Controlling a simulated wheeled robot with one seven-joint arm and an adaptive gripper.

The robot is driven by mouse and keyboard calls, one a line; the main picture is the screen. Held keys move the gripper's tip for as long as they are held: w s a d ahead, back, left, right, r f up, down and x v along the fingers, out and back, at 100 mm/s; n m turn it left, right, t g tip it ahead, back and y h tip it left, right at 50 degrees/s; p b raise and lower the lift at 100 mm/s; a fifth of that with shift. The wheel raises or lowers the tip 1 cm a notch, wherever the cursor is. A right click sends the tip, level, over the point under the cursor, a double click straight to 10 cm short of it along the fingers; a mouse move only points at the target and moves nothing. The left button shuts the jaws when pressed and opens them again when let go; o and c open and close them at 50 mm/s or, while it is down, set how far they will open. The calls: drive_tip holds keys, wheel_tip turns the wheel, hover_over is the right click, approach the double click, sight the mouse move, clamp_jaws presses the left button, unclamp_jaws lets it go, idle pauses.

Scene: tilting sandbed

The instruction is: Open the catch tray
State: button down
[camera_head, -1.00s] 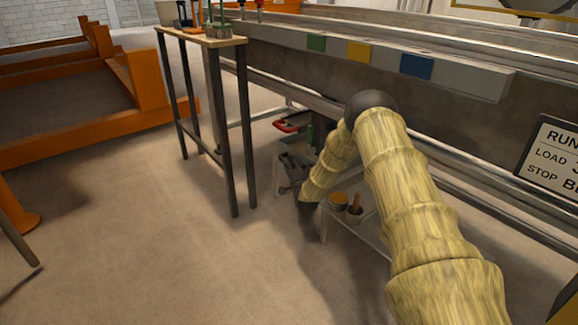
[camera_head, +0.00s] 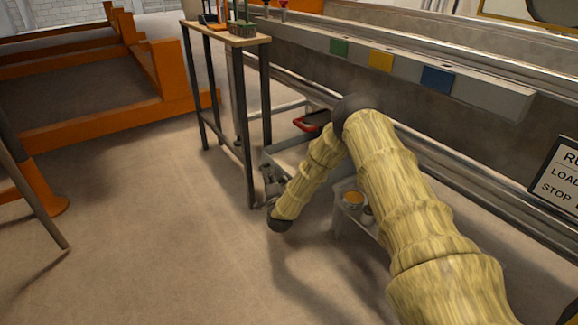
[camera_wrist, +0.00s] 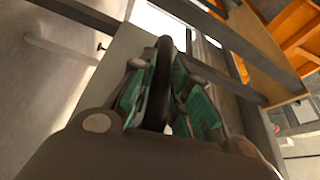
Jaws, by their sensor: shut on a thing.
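The catch tray (camera_head: 288,143) is a grey, drawer-like box low under the long bed in the head view. It stands out from beneath the bed, beside the tall narrow table. My gripper (camera_head: 272,186) is at the tray's front, low over the floor, partly hidden by my arm's wrist. In the wrist view my gripper (camera_wrist: 165,95) has its teal-padded fingers on both sides of a dark bar handle (camera_wrist: 163,70), shut on it. A pale grey panel of the tray (camera_wrist: 122,55) lies behind the handle. The tray's inside is mostly hidden.
A tall narrow table (camera_head: 240,38) stands close left of the tray. A small low stand with an orange-topped pot (camera_head: 353,198) is to the right, partly behind my arm. A red-edged item (camera_head: 312,121) shows behind the tray. The floor (camera_head: 150,240) at front left is clear.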

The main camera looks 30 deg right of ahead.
drive_tip(key=a+p, duration=0.1)
drive_tip(key=a, duration=0.9)
drive_tip(key=shift+s, duration=0.35)
drive_tip(key=c, duration=1.4)
unclamp_jaws()
drive_tip(key=shift+o, duration=0.2)
drive_tip(key=v, duration=1.2)
drive_tip(key=shift+f, duration=0.1)
